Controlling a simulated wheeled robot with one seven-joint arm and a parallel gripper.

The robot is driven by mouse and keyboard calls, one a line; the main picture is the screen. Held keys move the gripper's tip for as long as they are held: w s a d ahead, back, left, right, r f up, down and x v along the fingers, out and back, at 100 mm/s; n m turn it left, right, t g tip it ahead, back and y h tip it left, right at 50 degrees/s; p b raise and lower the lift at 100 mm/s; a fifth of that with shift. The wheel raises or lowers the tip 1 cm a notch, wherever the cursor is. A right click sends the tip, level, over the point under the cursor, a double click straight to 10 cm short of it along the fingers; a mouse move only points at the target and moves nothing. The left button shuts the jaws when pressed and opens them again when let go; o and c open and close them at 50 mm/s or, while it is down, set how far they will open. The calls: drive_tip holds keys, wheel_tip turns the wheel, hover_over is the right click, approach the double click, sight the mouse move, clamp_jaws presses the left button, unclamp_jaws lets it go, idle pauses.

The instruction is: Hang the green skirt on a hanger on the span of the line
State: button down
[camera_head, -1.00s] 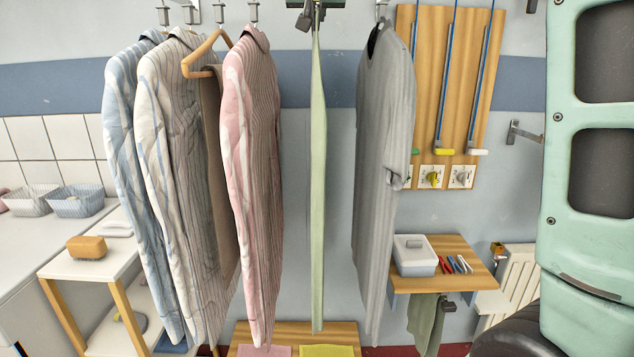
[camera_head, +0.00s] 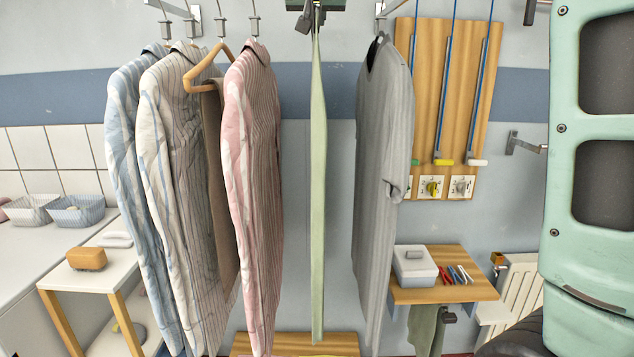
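A pale green garment, which I take to be the green skirt (camera_head: 318,200), hangs upright in the middle of the head view, seen edge-on as a long thin strip. Its top ends at dark pieces (camera_head: 303,22) under a dark greenish block at the top edge of the picture. The block is cut off, and I cannot tell whether it is my gripper or a fixture. The skirt's hanger and the line cannot be made out. The skirt hangs apart from the pink striped shirt on its left and the grey T-shirt on its right.
Striped shirts (camera_head: 255,190) and an orange hanger (camera_head: 208,75) hang at left. A grey T-shirt (camera_head: 385,170) hangs right of the skirt. A wooden shelf (camera_head: 440,288) holds a box and pens. My mint-green body part fills the right edge.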

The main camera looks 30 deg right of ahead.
drive_tip(key=shift+s+r, duration=0.1)
drive_tip(key=shift+s+a+r, duration=0.35)
drive_tip(key=shift+s+r, duration=0.1)
drive_tip(key=shift+s, duration=0.1)
idle(0.4)
drive_tip(key=shift+s+a+b, duration=0.65)
drive_tip(key=shift+s+b, duration=0.1)
drive_tip(key=shift+s, duration=0.2)
drive_tip(key=shift+s+a+b, duration=0.6)
drive_tip(key=shift+s+b, duration=0.15)
drive_tip(key=shift+s, duration=0.2)
drive_tip(key=shift+s+a+b, duration=0.65)
drive_tip(key=shift+s+b, duration=0.1)
drive_tip(key=shift+s, duration=0.2)
drive_tip(key=shift+w+d, duration=0.1)
